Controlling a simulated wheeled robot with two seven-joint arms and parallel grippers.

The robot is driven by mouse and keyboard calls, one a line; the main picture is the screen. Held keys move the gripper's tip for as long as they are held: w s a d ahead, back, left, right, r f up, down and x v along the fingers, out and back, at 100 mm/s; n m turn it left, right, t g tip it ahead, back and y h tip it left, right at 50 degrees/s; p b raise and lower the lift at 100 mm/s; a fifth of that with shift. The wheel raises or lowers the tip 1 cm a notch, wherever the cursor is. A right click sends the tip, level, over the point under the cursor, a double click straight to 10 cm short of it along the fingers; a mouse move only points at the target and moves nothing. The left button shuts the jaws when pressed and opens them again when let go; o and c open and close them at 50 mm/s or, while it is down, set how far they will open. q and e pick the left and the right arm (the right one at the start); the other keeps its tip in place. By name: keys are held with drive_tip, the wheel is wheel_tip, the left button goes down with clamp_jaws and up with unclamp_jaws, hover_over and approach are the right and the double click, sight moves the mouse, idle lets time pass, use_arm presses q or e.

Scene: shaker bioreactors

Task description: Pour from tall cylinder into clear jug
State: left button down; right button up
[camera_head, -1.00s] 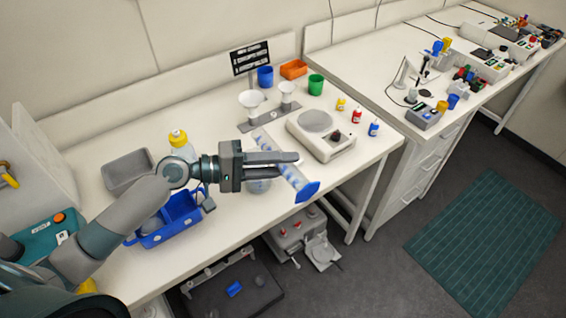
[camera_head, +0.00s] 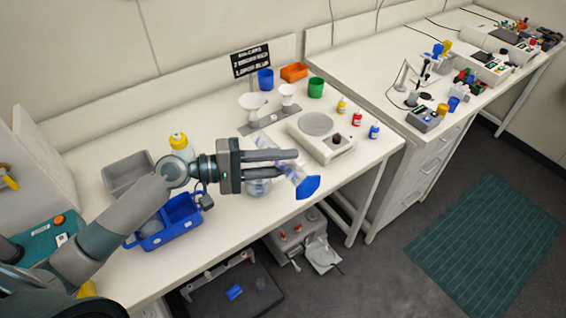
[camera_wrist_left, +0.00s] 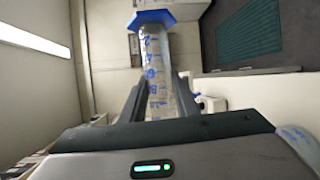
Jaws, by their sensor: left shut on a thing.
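My left gripper (camera_head: 288,163) is shut on the tall cylinder (camera_head: 299,177), a clear tube with blue markings and a blue hexagonal base (camera_head: 308,187). The cylinder is tilted, its base towards the lower right. Its mouth end is hidden behind the fingers. In the left wrist view the cylinder (camera_wrist_left: 156,70) lies between the fingers with its base at the far end. The clear jug (camera_head: 258,188) stands on the bench below the gripper, partly covered by it. I cannot tell whether any liquid is flowing. My right gripper is not in view.
A blue crate (camera_head: 170,236) and a grey tray (camera_head: 128,187) are on the left, near a yellow-capped bottle (camera_head: 178,141). A funnel stand (camera_head: 262,125) and a white scale (camera_head: 322,148) stand behind. Blue, orange and green containers line the back. Small bottles stand at right.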

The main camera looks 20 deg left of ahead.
use_arm(q)
drive_tip(key=shift+w+a+r+n+h, duration=0.1)
drive_tip(key=shift+a+r+n+h, duration=0.1)
drive_tip(key=shift+r+n, duration=0.25)
drive_tip(key=shift+w+a+r+n+h, duration=0.1)
drive_tip(key=shift+r+n+h, duration=0.1)
drive_tip(key=shift+r+n, duration=0.2)
idle(0.9)
idle(0.7)
drive_tip(key=shift+d+r, duration=0.1)
idle(0.9)
drive_tip(key=shift+s+r+m+p, duration=0.1)
drive_tip(key=shift+m+p, duration=0.25)
drive_tip(key=shift+m, duration=0.1)
drive_tip(key=shift+s+d+m+y+p, duration=0.1)
drive_tip(key=shift+d+m+y+p, duration=0.1)
drive_tip(key=shift+m+y+p, duration=0.15)
drive_tip(key=shift+d+f+m+y, duration=0.1)
drive_tip(key=shift+f+m+y, duration=0.35)
drive_tip(key=shift+f+m, duration=0.4)
drive_tip(key=shift+f, duration=0.15)
